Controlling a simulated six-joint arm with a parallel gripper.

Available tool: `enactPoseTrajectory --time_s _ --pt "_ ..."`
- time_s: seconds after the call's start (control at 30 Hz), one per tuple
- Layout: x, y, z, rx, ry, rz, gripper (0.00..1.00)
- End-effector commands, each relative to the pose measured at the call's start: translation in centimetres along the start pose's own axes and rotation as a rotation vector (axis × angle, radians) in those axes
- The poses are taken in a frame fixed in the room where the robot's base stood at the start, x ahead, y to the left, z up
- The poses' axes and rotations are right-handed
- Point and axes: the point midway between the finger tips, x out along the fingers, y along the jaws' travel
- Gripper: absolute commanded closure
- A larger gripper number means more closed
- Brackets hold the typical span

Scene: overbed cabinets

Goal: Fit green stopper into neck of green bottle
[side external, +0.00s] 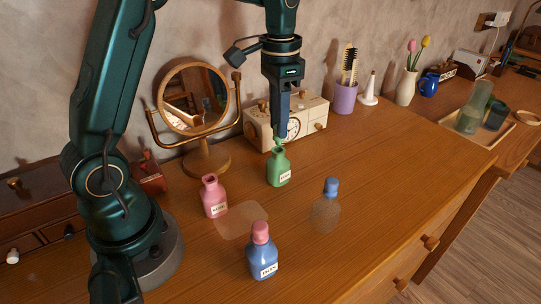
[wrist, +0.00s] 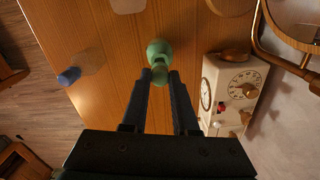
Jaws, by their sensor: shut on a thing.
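My gripper (side external: 279,133) points down over the green bottle (side external: 279,168) and is shut on the green stopper (side external: 278,142). The bottle stands upright with a white label on its front. The stopper is at the bottle's mouth, roughly in line with the neck; I cannot tell whether its tip is inside. In the wrist view, my gripper's fingertips (wrist: 160,74) hold the stopper (wrist: 160,76), with the bottle (wrist: 158,48) just beyond it. The stopper partly hides the bottle's mouth there.
An unstoppered pink bottle (side external: 213,198) and a blue bottle (side external: 263,261) topped by a pink stopper (side external: 260,231) stand nearer. A clock box (side external: 312,118) and mirror (side external: 193,98) stand behind.

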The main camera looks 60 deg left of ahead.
Motion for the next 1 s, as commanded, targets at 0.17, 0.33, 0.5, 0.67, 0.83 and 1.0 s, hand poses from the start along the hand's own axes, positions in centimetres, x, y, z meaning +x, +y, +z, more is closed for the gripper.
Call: enactPoseTrajectory --time_s 0.17,0.33,0.5,0.67,0.83,1.0 --pt "0.0 0.0 0.0 0.000 0.000 0.000 1.00" --pt "0.2 0.0 0.0 0.000 0.000 0.000 1.00" --pt "0.6 0.0 0.0 0.000 -0.001 0.000 1.00" --pt "0.9 0.0 0.0 0.000 -0.001 0.000 1.00" --pt "1.2 0.0 0.0 0.000 -0.001 0.001 1.00" --pt "1.5 0.0 0.0 0.000 0.000 0.000 1.00"
